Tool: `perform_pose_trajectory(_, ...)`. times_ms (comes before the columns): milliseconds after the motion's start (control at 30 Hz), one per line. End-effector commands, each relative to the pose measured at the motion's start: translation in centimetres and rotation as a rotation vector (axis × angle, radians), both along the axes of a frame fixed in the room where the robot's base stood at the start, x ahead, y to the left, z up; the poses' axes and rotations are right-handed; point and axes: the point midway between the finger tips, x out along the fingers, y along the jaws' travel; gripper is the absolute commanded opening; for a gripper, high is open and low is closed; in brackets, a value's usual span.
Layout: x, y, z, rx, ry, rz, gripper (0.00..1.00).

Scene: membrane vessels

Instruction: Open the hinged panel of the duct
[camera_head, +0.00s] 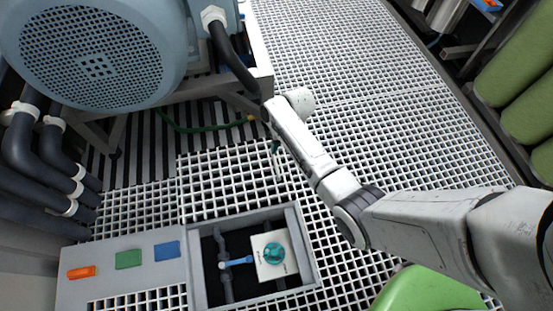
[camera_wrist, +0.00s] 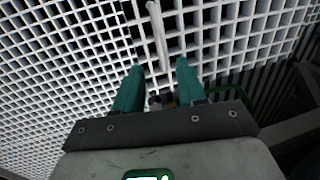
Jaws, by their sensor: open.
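A grey-framed floor duct (camera_head: 198,268) stands uncovered at the bottom middle of the head view. Inside are a dark pipe with a blue lever valve (camera_head: 238,261) and a pale plate with a teal knob (camera_head: 273,253). A grating section (camera_head: 225,180) with distinct edges lies just beyond the frame; I cannot tell whether it is the hinged panel. My gripper (camera_wrist: 159,66) is open, its two teal fingers apart with nothing gripped between them. In the head view its fingers (camera_head: 275,148) show small over the grating, beyond the duct. A pale rod (camera_wrist: 157,35) shows ahead of the fingertips in the wrist view.
A large grey-blue motor (camera_head: 95,55) and dark pipes (camera_head: 45,150) block the left. A green hose (camera_head: 200,129) lies near my gripper. A grey plate (camera_head: 100,256) with orange, green and blue labels adjoins the duct. Green cylinders (camera_head: 520,75) stand right; open grating (camera_head: 370,100) lies between.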

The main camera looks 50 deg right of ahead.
Motion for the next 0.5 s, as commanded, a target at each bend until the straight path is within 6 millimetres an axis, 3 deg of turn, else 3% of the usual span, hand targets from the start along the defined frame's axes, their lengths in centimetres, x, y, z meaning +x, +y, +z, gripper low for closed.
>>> perform_pose_trajectory(33,0.1,0.2,-1.5,0.001,0.001,0.000,0.40)
perform_pose_trajectory(200,0.4,0.7,-4.6,0.000,0.001,0.001,0.40)
perform_pose_trajectory(500,0.9,1.3,-7.9,-0.002,-0.001,0.002,0.40)
